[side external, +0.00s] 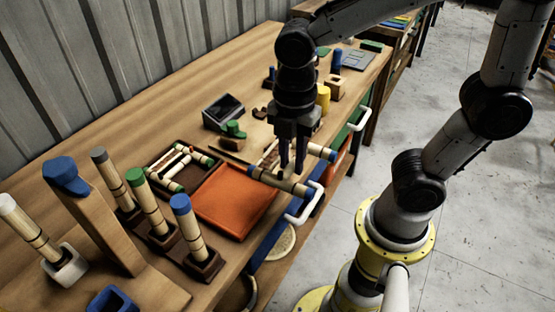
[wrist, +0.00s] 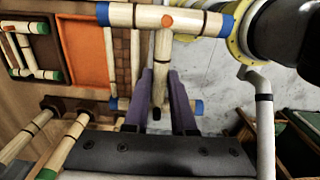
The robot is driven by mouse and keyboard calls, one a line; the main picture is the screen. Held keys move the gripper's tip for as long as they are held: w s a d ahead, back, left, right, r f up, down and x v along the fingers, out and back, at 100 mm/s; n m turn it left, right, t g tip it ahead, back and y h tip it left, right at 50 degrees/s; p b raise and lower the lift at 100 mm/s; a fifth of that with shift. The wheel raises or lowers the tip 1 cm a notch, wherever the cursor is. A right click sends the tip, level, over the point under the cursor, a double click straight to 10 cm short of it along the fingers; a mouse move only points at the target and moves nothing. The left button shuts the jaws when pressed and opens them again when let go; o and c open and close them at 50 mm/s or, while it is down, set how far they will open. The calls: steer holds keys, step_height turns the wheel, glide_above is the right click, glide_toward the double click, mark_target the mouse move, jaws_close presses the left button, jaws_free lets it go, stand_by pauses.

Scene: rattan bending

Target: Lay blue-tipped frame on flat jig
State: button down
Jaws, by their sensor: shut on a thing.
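The blue-tipped frame (side external: 268,177) has two pale rods with blue ends joined by a crossbar. In the wrist view its far rod (wrist: 190,18) crosses the top and its near rod is partly hidden behind my fingers. My gripper (side external: 291,168) points down and is shut on the crossbar, with one finger on each side; it also shows in the wrist view (wrist: 160,76). The frame is at the bench's front edge, just right of a flat orange panel with a dark rim (side external: 232,203). This panel looks like the flat jig, but I cannot be sure. Its orange surface is bare.
A dark tray (side external: 158,173) with green-tipped frames lies left of the orange panel. Upright rods in holders, one blue-topped (side external: 186,222), and a tall wooden post (side external: 98,220) stand nearer the camera. White handles (side external: 305,207) jut from the bench front. Small tools stand behind.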

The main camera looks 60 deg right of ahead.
steer(key=shift+w+a+r+n, duration=0.1)
steer(key=shift+w+r+n, duration=0.15)
steer(key=shift+n, duration=0.15)
steer(key=w+d+r+n, duration=0.1)
steer(key=w+d, duration=0.2)
steer(key=w, duration=0.4)
steer(key=w+d+n, duration=0.1)
steer(key=w+d, duration=0.2)
steer(key=w, duration=0.4)
steer(key=w+d+f+m, duration=0.2)
steer(key=d+f, duration=0.1)
steer(key=d, duration=0.4)
steer(key=w+d+f+m, duration=0.1)
steer(key=w+d+f, duration=0.2)
steer(key=d, duration=0.4)
steer(key=shift+s+a+f, duration=0.1)
steer(key=shift+f, duration=1.6)
steer(key=shift+s+f, duration=0.1)
steer(key=shift+f, duration=1.55)
steer(key=shift+f, duration=0.15)
steer(key=c, duration=0.7)
jaws_free()
steer(key=shift+o, duration=0.2)
